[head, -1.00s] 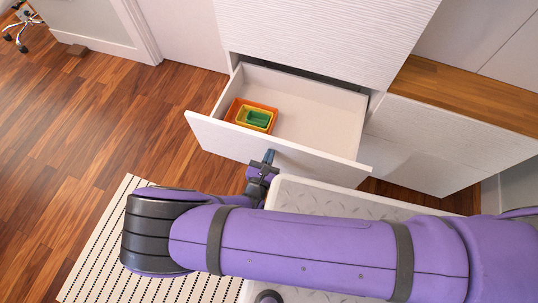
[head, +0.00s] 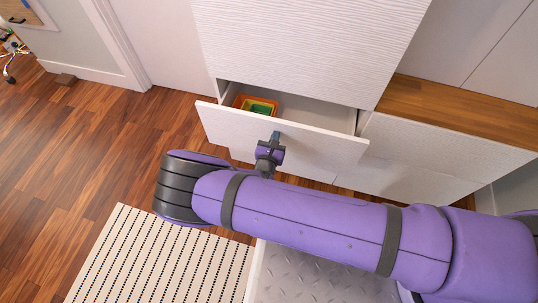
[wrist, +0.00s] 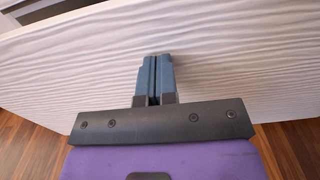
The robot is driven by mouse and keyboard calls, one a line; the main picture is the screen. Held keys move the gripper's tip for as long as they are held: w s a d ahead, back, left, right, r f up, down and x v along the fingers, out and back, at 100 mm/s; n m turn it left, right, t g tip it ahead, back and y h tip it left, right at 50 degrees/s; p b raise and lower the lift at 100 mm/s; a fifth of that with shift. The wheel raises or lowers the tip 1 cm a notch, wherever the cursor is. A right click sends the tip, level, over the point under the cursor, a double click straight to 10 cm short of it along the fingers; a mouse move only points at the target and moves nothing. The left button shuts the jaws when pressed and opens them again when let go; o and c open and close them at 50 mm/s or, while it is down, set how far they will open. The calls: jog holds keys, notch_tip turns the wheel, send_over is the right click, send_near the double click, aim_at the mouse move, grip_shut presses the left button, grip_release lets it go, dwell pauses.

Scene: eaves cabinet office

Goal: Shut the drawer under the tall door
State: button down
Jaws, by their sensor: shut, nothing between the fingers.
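The white drawer (head: 285,140) under the tall door (head: 300,45) is partly open in the head view. Its front stands out from the cabinet, with a narrow strip of the inside showing. My gripper (head: 275,136) is shut and empty, with its fingertips at the outer face of the drawer front, near the middle of its width. In the wrist view the closed fingers (wrist: 156,72) point at the wavy white front (wrist: 230,60) and seem to touch it. Orange, yellow and green nested trays (head: 257,105) lie in the drawer's left part, partly hidden by the front.
A low white cabinet with a wooden top (head: 460,105) stands to the right. A striped rug (head: 160,260) lies on the wooden floor (head: 80,170) at the lower left. The floor left of the drawer is clear.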

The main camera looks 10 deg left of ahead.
jog(key=w+d, duration=0.1)
jog(key=w, duration=1.1)
jog(key=shift+w, duration=0.4)
jog(key=s+a, duration=0.1)
jog(key=s, duration=1.3)
jog(key=shift+a, duration=0.15)
